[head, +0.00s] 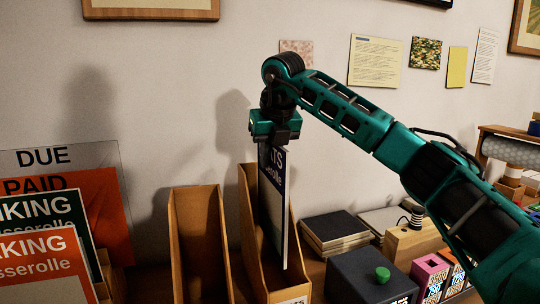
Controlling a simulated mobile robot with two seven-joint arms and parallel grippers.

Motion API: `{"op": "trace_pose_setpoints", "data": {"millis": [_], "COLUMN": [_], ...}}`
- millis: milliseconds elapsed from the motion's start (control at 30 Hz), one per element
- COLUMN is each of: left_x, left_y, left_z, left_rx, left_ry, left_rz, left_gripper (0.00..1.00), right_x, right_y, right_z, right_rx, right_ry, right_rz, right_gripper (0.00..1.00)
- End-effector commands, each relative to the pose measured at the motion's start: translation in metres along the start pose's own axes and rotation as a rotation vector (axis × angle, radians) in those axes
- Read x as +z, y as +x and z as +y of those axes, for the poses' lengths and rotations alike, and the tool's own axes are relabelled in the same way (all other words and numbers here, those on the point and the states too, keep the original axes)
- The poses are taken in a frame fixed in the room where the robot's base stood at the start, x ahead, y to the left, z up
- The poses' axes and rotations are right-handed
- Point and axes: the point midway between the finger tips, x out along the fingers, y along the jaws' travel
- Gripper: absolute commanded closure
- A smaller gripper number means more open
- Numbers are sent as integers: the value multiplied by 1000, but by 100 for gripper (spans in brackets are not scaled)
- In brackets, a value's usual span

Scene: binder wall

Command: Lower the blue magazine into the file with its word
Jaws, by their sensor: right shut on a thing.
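The blue magazine (270,172) hangs upright from my right gripper (274,138), which is shut on its top edge. Its cover has a dark blue top with white lettering ending in "TS" and "erolle", and a pale lower part. It lines up with the right one of two tan open files (249,215), and its lower part shows between that file's side walls. How deep it sits is hard to tell. A white label (293,300) on this file's front is cut off by the picture's bottom edge, its word only partly visible. My left gripper is not in view.
Another tan file (197,240) stands close on the left and looks empty. Several magazines, one orange (45,265) and one green, stand at far left. A dark box with a green knob (382,274), black books (336,232) and small boxes crowd the right.

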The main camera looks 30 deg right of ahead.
Motion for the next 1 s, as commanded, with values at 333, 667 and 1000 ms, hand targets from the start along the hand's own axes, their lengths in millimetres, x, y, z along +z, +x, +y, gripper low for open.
{"op": "trace_pose_setpoints", "data": {"millis": [333, 667, 1000], "left_x": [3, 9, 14], "left_y": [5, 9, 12], "left_z": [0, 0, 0], "left_rx": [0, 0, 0], "left_ry": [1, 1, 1], "left_rz": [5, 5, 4], "left_gripper": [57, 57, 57], "right_x": [-4, -10, -14], "right_y": [11, 23, 32], "right_z": [0, -1, -1], "right_rx": [0, 0, 0], "right_ry": [1, 1, 1], "right_rz": [-1, -1, -1], "right_gripper": [100, 100, 100]}}
